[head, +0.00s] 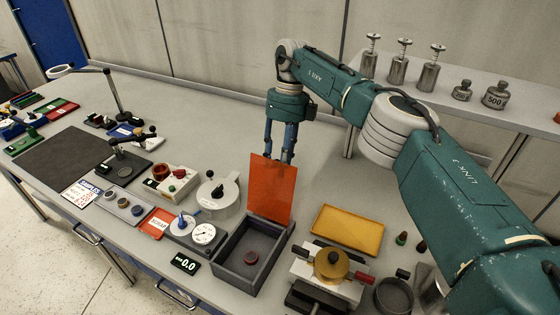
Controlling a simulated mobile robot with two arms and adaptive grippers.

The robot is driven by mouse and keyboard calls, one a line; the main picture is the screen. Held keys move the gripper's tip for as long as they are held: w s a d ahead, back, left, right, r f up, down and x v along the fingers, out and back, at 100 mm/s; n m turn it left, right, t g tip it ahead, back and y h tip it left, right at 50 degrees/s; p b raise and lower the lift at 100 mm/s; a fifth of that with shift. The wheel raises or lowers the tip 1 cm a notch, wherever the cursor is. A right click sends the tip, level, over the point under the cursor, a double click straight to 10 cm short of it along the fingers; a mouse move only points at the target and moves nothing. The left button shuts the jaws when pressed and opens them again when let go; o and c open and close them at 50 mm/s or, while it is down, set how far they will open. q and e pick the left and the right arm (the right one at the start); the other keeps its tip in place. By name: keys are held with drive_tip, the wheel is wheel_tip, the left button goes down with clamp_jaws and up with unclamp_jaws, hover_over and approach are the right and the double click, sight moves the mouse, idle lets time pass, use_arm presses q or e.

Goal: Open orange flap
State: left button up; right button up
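The orange flap (272,188) stands upright at the back right edge of a dark grey open box (229,277). My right gripper (280,157) points down just behind the flap's upper edge. Its two blue fingers show side by side, but their tips are hidden by the flap. I cannot tell whether they touch it or how wide they are. My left gripper is not in view.
A yellow tray (347,229) and a device with a brass knob (331,264) stand right of the box. A dial gauge (203,233) and a white round pot (219,190) stand left. Steel weights (398,69) sit on the raised shelf behind my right arm.

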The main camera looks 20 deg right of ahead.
drive_tip(key=shift+s+a+r, duration=0.1)
drive_tip(key=shift+r, duration=0.05)
wheel_tip(320, 180, up, 10)
idle(0.5)
